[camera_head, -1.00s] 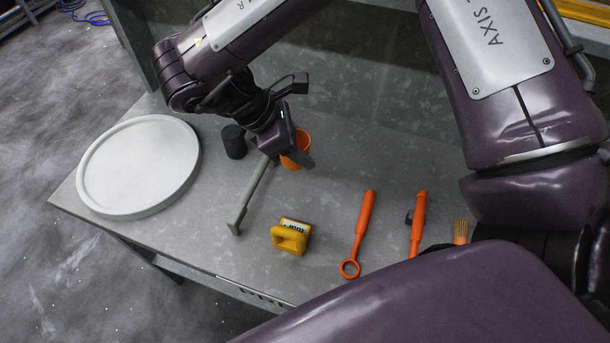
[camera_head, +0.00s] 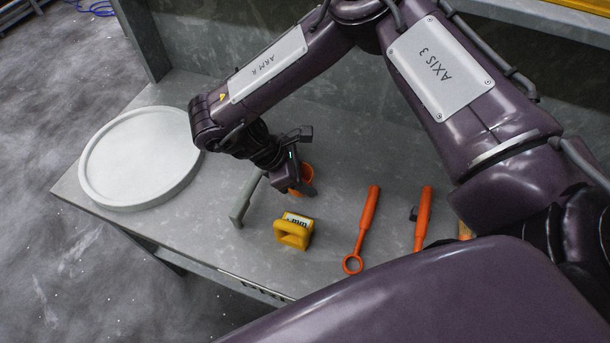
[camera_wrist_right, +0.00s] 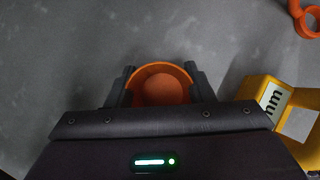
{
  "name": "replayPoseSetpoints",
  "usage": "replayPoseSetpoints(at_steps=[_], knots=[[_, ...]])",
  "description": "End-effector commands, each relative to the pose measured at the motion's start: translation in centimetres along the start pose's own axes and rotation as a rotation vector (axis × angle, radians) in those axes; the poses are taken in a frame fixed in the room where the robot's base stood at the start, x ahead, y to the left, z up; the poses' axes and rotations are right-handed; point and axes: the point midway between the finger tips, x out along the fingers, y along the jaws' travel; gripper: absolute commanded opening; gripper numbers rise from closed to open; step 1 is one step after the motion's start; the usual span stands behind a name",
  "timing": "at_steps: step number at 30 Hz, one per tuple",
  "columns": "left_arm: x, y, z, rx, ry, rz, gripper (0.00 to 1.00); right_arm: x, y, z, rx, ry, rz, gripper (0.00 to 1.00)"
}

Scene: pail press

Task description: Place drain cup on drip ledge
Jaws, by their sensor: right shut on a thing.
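The drain cup, an orange round cup (camera_head: 307,174), is between the fingers of my right gripper (camera_head: 301,188), above or on the grey bench. In the right wrist view I look down into the cup (camera_wrist_right: 160,86), with one dark finger of the right gripper (camera_wrist_right: 160,90) on each side, shut on it. I cannot tell whether its base touches the bench. A grey bar-shaped piece (camera_head: 241,208) lies just left of the gripper, partly hidden by it; it may be the drip ledge, but I cannot tell. My left gripper is out of view.
A yellow handled block (camera_head: 293,232) stands in front of the cup. An orange ring-ended tool (camera_head: 364,225) and another orange-handled tool (camera_head: 422,218) lie to the right. A large pale round tray (camera_head: 140,160) fills the bench's left end.

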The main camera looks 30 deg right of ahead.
Motion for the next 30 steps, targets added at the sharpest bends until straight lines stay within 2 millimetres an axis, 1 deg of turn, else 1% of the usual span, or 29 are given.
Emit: replayPoseSetpoints(at_steps=[5, 6, 10, 11, 19, 22, 26, 30], knots=[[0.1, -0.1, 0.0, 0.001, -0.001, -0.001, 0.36, 0.3, 0.0, -0.2, -0.001, -0.001, -0.001, 0.26], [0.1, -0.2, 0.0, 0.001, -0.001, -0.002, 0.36, 0.3, 0.0, -0.2, -0.001, 0.000, -0.001, 0.50], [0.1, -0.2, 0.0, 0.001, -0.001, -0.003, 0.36, 0.2, 0.0, -0.1, -0.001, 0.000, -0.001, 0.67], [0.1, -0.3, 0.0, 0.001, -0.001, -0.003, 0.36, 0.2, 0.0, -0.1, -0.001, 0.000, -0.001, 0.70], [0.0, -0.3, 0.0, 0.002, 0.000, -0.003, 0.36, 0.1, 0.0, -0.1, -0.001, 0.000, 0.000, 0.70], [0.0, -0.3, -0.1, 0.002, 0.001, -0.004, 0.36, -0.5, 0.0, 0.0, -0.001, 0.001, 0.002, 0.70], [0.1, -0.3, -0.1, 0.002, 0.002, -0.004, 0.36, -2.5, 0.1, 0.0, -0.002, 0.001, 0.006, 0.70], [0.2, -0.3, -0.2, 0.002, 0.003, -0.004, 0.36, -5.7, 0.1, 0.0, 0.000, 0.000, 0.008, 0.70]])
